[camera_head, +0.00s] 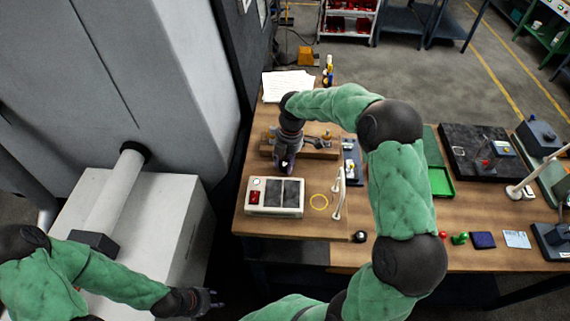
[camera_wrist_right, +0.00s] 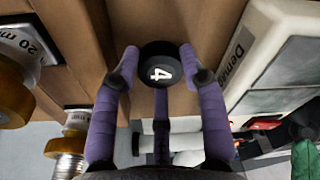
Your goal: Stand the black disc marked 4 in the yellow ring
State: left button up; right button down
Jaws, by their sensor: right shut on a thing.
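The black disc marked with a white 4 (camera_wrist_right: 158,66) sits between the fingertips of my right gripper (camera_wrist_right: 160,70), which is shut on it. In the wrist view its numbered face points at the camera. In the head view my right gripper (camera_head: 286,167) is over the wooden table, just behind the white box and left of the ring. The yellow ring (camera_head: 318,201) lies flat on the table, right of the white box, and looks empty. My left gripper (camera_head: 208,301) is open and empty at the lower left, off the table's edge.
The white box (camera_head: 256,210) with dark panels and a red switch is left of the ring. A white upright stand (camera_head: 338,195) is close on the ring's right. A wooden block with brass pieces (camera_head: 325,138) lies behind. A small black round thing (camera_head: 360,236) is near the front edge.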

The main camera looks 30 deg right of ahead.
aim_at(284, 163)
jog(key=shift+r, duration=0.1)
jog(key=shift+r, duration=0.45)
notch_tip(284, 163, up, 2)
jog(key=s+a+r+b, duration=0.3)
jog(key=s+a+r, duration=0.3)
jog(key=s+r, duration=0.4)
jog(key=shift+s+a, duration=0.4)
jog(key=shift+s, duration=0.75)
